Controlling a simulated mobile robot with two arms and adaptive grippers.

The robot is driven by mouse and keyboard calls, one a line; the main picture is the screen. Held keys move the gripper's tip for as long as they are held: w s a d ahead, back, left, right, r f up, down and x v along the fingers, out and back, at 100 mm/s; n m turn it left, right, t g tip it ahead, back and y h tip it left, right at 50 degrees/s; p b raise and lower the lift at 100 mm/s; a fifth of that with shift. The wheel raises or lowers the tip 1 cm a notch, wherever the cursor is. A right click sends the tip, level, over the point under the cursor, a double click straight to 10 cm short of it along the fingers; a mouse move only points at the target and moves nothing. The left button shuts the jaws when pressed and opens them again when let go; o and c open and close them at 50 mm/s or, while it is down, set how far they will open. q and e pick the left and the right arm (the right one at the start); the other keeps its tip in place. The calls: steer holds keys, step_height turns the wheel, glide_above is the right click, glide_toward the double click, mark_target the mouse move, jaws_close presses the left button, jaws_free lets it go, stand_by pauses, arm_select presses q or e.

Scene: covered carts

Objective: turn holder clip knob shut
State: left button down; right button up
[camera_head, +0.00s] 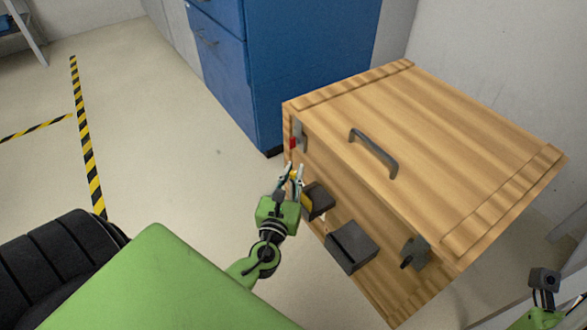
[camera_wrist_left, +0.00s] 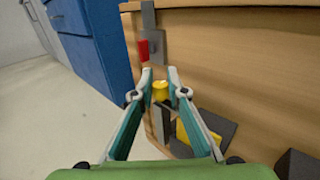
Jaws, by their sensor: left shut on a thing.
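A small yellow knob (camera_wrist_left: 160,90) sits at the left end of the wooden cart's side, just above a dark grey holder (camera_wrist_left: 166,122). My left gripper (camera_head: 295,172) reaches this end of the cart in the head view. In the left wrist view its fingertips (camera_wrist_left: 160,80) stand on either side of the knob and are shut on it. The fingers partly hide the clip around the knob. In the head view the dark holder (camera_head: 318,201) has a yellow piece beside it. Part of my right arm (camera_head: 540,318) shows at the lower right; its fingers cannot be made out.
The wooden cart cover (camera_head: 440,125) has a grey handle (camera_head: 373,152) on top. A grey latch with a red tab (camera_head: 293,143) is above the knob. A second dark box (camera_head: 350,247) and a latch (camera_head: 415,252) are further right. A blue cabinet (camera_head: 310,50) stands behind; floor at left is clear.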

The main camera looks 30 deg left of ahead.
arm_select(q)
steer(key=shift+r, duration=0.1)
steer(key=c, duration=2)
jaws_free()
steer(key=v, duration=1.2)
